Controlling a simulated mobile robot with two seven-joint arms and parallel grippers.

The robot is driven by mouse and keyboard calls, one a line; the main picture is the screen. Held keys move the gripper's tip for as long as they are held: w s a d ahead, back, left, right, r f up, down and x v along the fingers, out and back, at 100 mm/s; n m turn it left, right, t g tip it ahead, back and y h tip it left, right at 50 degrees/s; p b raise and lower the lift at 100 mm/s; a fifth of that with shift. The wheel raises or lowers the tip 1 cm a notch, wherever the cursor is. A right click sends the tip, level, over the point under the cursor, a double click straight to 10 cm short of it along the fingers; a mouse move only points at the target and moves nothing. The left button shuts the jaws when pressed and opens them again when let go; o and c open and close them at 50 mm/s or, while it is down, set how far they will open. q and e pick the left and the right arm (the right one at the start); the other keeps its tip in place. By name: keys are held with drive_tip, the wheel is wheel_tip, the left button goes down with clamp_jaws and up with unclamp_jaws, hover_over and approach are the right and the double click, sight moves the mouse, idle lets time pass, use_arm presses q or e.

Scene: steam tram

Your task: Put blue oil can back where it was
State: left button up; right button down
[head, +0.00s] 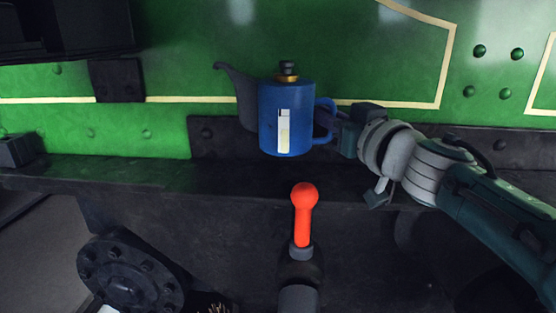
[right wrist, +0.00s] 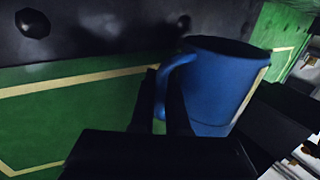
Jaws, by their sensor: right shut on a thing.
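The blue oil can (head: 287,120) has a grey spout to the left, a brass and black cap on top and a pale label on its front. It is upright in the head view, in front of the green tram side. My right gripper (head: 338,125) is shut on its handle from the right. In the right wrist view, the gripper (right wrist: 174,105) meets the handle of the blue can (right wrist: 220,85). Whether the can's base touches the dark ledge (head: 200,175) cannot be told. My left gripper is not in view.
A red-knobbed lever (head: 304,205) stands in front of the ledge, below the can. A dark bolted round flange (head: 130,275) is at lower left. The green riveted wall (head: 180,75) is behind the can.

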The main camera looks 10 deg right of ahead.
wheel_tip(320, 180, down, 2)
drive_tip(key=shift+s+a+b, duration=0.1)
drive_tip(key=shift+s+b, duration=0.05)
drive_tip(key=shift+b, duration=0.2)
wheel_tip(320, 180, down, 4)
drive_tip(key=b, duration=0.4)
drive_tip(key=shift+w+r, duration=0.25)
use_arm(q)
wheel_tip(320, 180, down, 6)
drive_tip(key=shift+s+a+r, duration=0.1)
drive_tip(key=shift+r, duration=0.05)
use_arm(e)
drive_tip(key=shift+f, duration=0.1)
drive_tip(key=c, duration=1.4)
unclamp_jaws()
drive_tip(key=shift+f, duration=0.15)
drive_tip(key=o, duration=0.5)
